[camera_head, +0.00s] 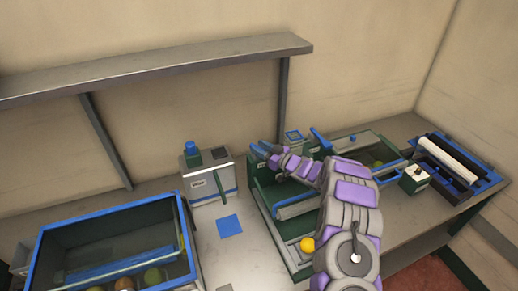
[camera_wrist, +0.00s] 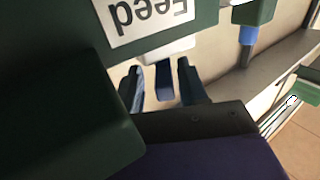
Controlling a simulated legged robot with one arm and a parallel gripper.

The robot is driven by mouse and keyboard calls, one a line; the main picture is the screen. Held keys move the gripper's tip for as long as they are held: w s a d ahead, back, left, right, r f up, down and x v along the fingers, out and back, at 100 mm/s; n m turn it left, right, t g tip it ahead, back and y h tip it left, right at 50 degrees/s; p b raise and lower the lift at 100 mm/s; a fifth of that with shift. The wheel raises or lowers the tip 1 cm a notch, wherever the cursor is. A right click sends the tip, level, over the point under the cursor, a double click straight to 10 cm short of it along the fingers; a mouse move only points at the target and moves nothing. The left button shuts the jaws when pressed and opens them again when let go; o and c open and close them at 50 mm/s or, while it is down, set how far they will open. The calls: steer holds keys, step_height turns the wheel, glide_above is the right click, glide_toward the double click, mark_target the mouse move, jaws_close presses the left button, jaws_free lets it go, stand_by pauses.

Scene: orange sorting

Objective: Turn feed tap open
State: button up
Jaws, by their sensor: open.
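The "Feed" label (camera_wrist: 150,15) shows upside down on a dark green panel at the top of the wrist view. Below it, a dark blue piece (camera_wrist: 164,83), which looks like the tap handle, stands in front of a white part. My gripper (camera_wrist: 162,88) is open, with one dark finger on each side of this piece; I cannot tell whether either touches it. In the head view my gripper (camera_head: 267,151) is at the upper left of the green machine (camera_head: 265,205), beside small blue parts. The handle is too small to make out there.
A blue-rimmed bin (camera_head: 108,203) holding round fruit stands at the left. A grey box with a blue knob (camera_head: 205,176) stands left of the machine. An orange (camera_head: 307,244) lies near my arm. A shelf (camera_head: 160,68) runs above. A blue roller unit (camera_head: 455,165) sits at the right.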

steer(key=shift+w+a, duration=0.25)
steer(key=shift+a, duration=0.7)
steer(key=shift+d, duration=0.3)
steer(key=c, duration=0.5)
jaws_close()
